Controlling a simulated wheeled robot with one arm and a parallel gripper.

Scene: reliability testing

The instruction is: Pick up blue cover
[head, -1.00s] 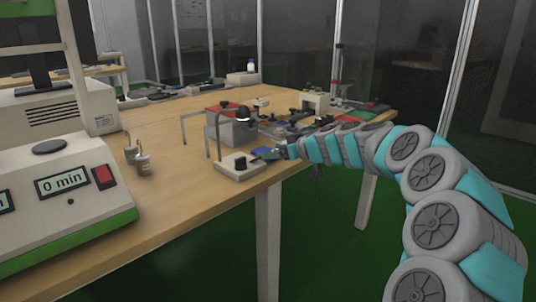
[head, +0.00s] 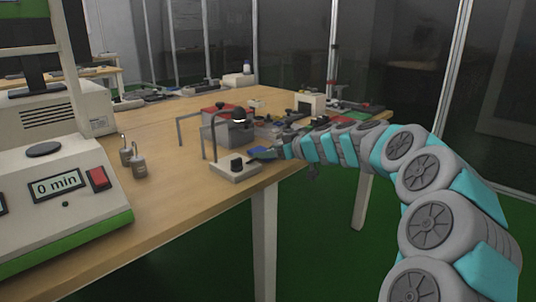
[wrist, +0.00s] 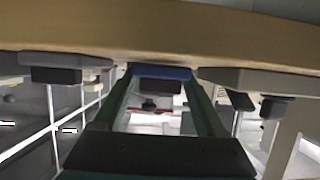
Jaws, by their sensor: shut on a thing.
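The blue cover (head: 257,150) is a small, flat blue piece at the table's front edge, just right of the lamp stand. My gripper (head: 272,153) reaches it from the right, low over the tabletop. In the wrist view the blue cover (wrist: 162,72) sits between the tips of the two green fingers of my gripper (wrist: 163,80). The gripper is shut on it. Whether the cover still touches the table cannot be told.
A white lamp stand (head: 237,172) with a black knob stands close left of the gripper. Metal weights (head: 137,165) and a machine with a timer display (head: 60,195) are further left. Several small devices crowd the table behind. The wooden table's (head: 175,205) front left is clear.

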